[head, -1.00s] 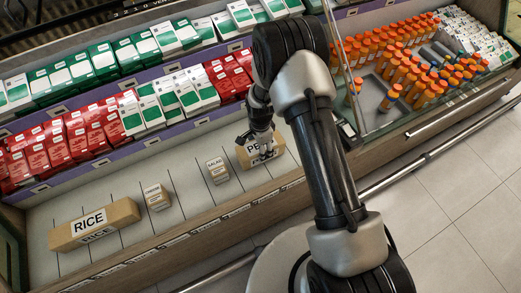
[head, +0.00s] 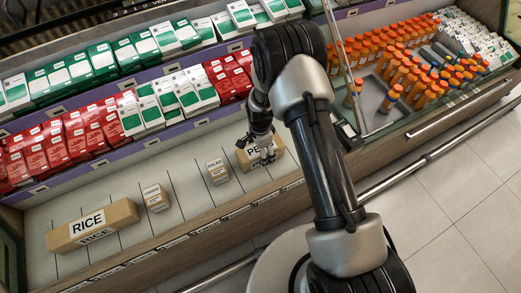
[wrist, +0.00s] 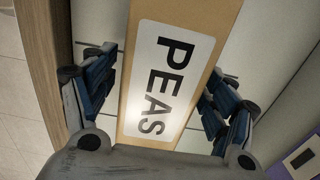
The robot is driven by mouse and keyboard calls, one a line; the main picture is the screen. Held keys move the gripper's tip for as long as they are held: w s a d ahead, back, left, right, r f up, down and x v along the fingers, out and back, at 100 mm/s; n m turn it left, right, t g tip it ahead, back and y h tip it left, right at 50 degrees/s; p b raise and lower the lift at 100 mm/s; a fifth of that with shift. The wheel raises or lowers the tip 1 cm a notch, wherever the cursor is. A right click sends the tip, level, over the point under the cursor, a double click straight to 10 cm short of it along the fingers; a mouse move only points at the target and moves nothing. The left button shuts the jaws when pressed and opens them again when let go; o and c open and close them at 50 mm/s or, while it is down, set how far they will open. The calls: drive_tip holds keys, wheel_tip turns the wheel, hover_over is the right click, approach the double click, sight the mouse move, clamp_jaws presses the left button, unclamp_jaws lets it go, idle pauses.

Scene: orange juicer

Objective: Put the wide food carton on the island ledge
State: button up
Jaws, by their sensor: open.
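A brown carton labelled PEAS (head: 277,146) lies on the pale lower shelf (head: 190,182), partly hidden by my gripper. In the wrist view the PEAS carton (wrist: 180,55) runs up the middle with its label upward. My gripper (wrist: 160,72) is open, with one blue-padded finger on each side of the carton and a visible gap on both sides. My gripper also shows over the carton in the head view (head: 264,158). A long brown carton labelled RICE (head: 93,226) lies at the left end of the same shelf.
Two small cartons, one labelled SALAD (head: 217,171) and another (head: 155,198), stand between the RICE and PEAS cartons. Red boxes (head: 60,150) and green-and-white boxes (head: 165,38) line the shelves behind. Orange bottles (head: 395,90) fill the right bin. A wooden edge (head: 200,230) borders the front.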

wheel_tip(320, 180, up, 13)
drive_tip(key=p, duration=0.3)
drive_tip(key=shift+f, duration=0.2)
drive_tip(key=s+d+r+n+t, duration=0.1)
drive_tip(key=s+d+r+n, duration=0.1)
drive_tip(key=r, duration=0.6)
drive_tip(key=s+d+r+n, duration=0.2)
drive_tip(key=r, duration=0.6)
drive_tip(key=s+d+r+n+t, duration=0.1)
drive_tip(key=s+d+r+n, duration=0.15)
drive_tip(key=r, duration=0.55)
drive_tip(key=s+d+r+n+t, duration=0.1)
drive_tip(key=s+d+r+n, duration=0.1)
drive_tip(key=s+r, duration=0.3)
drive_tip(key=s+d+r+n+t, duration=0.1)
drive_tip(key=s+r+n, duration=0.4)
drive_tip(key=s, duration=0.9)
drive_tip(key=shift+s+d+t, duration=0.3)
drive_tip(key=shift+d, duration=0.05)
